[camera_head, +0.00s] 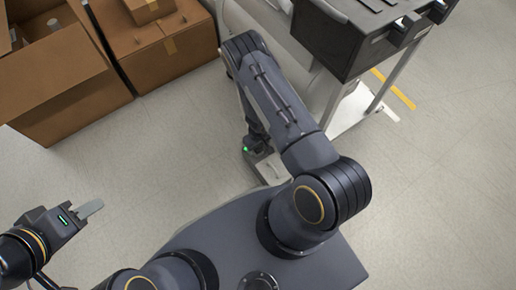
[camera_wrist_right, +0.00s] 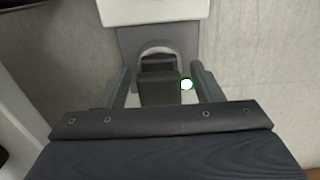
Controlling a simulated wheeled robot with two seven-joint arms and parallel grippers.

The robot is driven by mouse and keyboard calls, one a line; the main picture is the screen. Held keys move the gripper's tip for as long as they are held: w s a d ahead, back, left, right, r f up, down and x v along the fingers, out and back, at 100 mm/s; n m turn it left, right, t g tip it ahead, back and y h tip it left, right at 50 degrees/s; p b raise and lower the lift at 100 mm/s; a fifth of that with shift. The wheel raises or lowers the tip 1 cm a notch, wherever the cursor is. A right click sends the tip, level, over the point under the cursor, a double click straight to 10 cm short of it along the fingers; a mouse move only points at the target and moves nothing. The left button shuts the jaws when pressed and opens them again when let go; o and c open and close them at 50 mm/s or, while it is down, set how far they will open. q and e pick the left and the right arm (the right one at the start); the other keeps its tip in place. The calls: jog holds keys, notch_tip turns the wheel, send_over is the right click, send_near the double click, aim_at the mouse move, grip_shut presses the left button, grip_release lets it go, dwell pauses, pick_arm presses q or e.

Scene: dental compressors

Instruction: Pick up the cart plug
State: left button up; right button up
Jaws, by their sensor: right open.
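In the right wrist view, a dark block (camera_wrist_right: 158,88), which looks like the cart plug, stands in front of a grey plate with a rounded pale arch (camera_wrist_right: 158,47). My right gripper (camera_wrist_right: 163,83) is open, with one finger on each side of the block. I cannot tell whether either finger touches it. In the head view my right arm reaches up and hides most of the right gripper and the plug. My left gripper (camera_head: 92,208) is at the lower left, away from the plug, with a pale finger showing and nothing seen in it.
Open cardboard boxes (camera_head: 55,85) and a closed box (camera_head: 170,50) stand at the upper left. A dark cabinet on a metal-legged cart (camera_head: 345,45) stands at the upper right, near my right arm. The pale floor (camera_head: 165,150) between is clear. Yellow tape (camera_head: 395,90) marks the floor.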

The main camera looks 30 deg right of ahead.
jog(key=c, duration=1.1)
jog(key=shift+r, duration=0.15)
